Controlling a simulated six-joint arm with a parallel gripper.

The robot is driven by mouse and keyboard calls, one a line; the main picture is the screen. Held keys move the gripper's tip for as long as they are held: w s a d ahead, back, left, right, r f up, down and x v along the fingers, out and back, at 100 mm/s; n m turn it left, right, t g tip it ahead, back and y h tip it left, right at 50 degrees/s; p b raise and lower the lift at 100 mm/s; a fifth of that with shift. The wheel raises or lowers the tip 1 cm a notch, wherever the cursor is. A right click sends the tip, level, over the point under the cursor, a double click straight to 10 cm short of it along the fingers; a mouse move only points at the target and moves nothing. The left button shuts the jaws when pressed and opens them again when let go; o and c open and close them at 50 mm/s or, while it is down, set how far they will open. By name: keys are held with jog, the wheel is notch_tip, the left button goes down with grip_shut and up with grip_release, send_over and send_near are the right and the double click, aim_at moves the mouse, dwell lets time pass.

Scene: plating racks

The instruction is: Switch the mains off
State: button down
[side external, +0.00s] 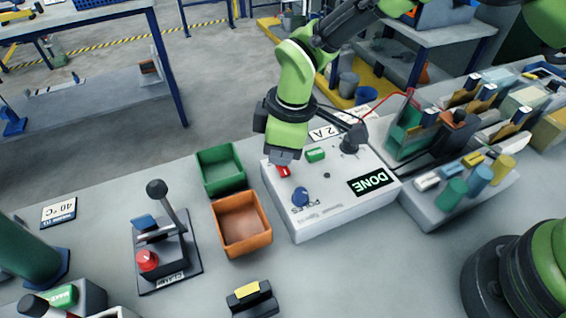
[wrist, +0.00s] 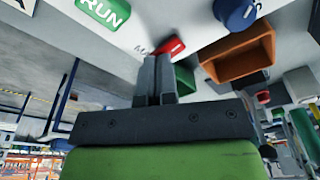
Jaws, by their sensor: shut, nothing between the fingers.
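The white control box (side external: 330,215) stands on the bench with a black display (side external: 373,183) reading DONE, upside down in the side view. A red rocker switch (side external: 283,171) sits near its left edge. It also shows in the wrist view (wrist: 174,48) beside a label starting "MA", partly hidden by my fingers. My gripper (side external: 281,160) is shut and empty, its fingertips right at the red switch. I cannot tell whether they touch it or which way the rocker is tipped. A green RUN button (side external: 316,154) and a blue knob (side external: 300,197) are on the same panel.
A green bin (side external: 221,170) and an orange bin (side external: 241,225) stand left of the box. A lever unit (side external: 168,250) is farther left. A black knob (side external: 352,139) and a red cable are at the box's back, with a crowded rack at right.

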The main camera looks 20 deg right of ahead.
jog(key=shift+f, duration=0.15)
jog(key=shift+r, duration=3.55)
jog(key=s+d+r+m+t, duration=0.1)
jog(key=s+d+r+m, duration=0.1)
jog(key=d+r+m, duration=0.3)
jog(key=s+d+r+t+y, duration=0.1)
jog(key=s+d+r, duration=0.1)
jog(key=d+r, duration=0.3)
jog(key=s+d+r+m+t, duration=0.1)
jog(key=s+d+r+m, duration=0.2)
jog(key=r, duration=0.4)
jog(key=s+d+m+t, duration=0.1)
jog(key=s+d+m, duration=0.2)
jog(key=s, duration=0.3)
jog(key=s+d+r+m+t, duration=0.1)
jog(key=s+d+m+t, duration=0.1)
jog(key=s+d+m, duration=0.2)
jog(key=s+m, duration=0.1)
jog(key=s, duration=0.2)
jog(key=shift+d+h, duration=0.15)
jog(key=shift+h, duration=0.15)
